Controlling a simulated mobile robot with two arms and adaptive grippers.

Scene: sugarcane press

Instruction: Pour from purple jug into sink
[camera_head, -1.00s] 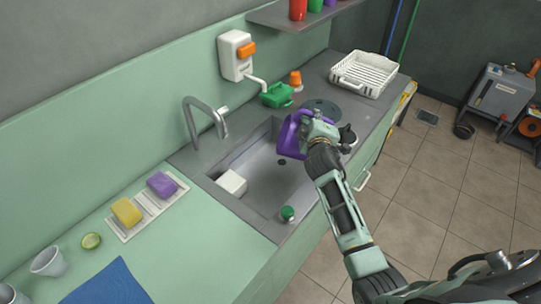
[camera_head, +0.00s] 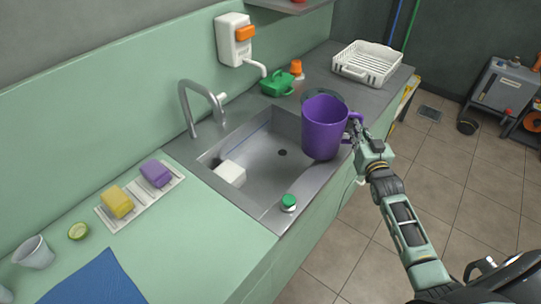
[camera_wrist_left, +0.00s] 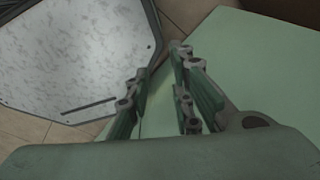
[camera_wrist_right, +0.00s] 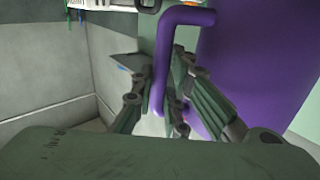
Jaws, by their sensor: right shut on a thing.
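The purple jug (camera_head: 322,128) is upright in the head view, over the right end of the sink (camera_head: 240,190). My right gripper (camera_head: 356,135) is shut on the jug's handle, on the jug's right side. The handle (camera_wrist_right: 160,70) stands between the fingers in the right wrist view, with the jug's purple wall behind it. The jug's contents cannot be made out. The sink holds a white block (camera_head: 230,173) at its left end and a dark drain. My left gripper (camera_wrist_left: 165,90) shows only in its wrist view, with its fingers apart and nothing between them.
A grey faucet (camera_head: 200,105) stands behind the sink. A green knob (camera_head: 288,202) is on the front rim. Sponges (camera_head: 117,201) lie on a tray at left. A green container (camera_head: 277,84) and white rack (camera_head: 367,64) stand beyond the sink.

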